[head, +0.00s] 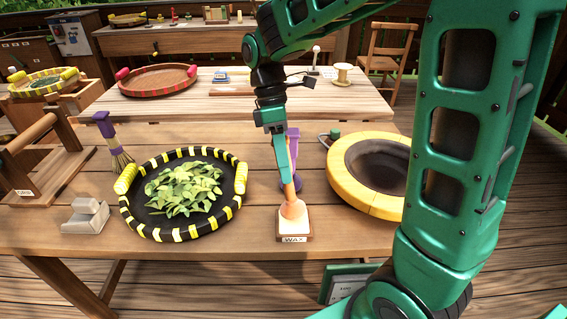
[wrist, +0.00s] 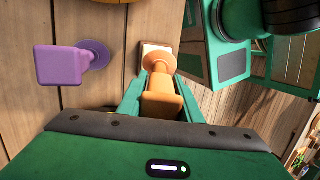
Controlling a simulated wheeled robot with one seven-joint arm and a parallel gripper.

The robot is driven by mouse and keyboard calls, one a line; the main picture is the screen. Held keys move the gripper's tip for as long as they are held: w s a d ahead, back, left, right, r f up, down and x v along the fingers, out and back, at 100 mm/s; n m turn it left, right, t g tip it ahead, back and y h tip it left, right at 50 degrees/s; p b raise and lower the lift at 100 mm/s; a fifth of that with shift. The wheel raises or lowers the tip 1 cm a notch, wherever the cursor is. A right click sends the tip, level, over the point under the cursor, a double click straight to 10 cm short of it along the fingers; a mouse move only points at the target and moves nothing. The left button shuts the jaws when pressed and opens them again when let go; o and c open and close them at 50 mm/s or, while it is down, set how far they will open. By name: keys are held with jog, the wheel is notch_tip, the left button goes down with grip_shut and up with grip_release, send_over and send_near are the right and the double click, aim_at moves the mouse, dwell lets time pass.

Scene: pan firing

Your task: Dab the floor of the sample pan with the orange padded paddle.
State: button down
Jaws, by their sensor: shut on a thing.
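The orange paddle (head: 293,212) stands nearly upright, its broad end down at a small block labelled WAX (head: 294,239) on the near table. My gripper (head: 288,172) is shut on its handle, which also shows between the fingers in the wrist view (wrist: 162,100). Whether the pad touches the wax or sits just above it, I cannot tell. A black pan (head: 150,224) with yellow stripes and grips lies left of the paddle. Green leaves (head: 185,189) cover most of its floor. No label shows which pan is the sample pan.
A purple tool (wrist: 62,66) stands close beside my gripper. A yellow-rimmed bowl (head: 352,185) is at the right. A red-rimmed pan (head: 157,80) lies on the table behind.

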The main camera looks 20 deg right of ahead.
jog(key=shift+f, duration=0.7)
dwell(1.6)
jog(key=shift+r, duration=3.55)
jog(key=shift+a, duration=0.15)
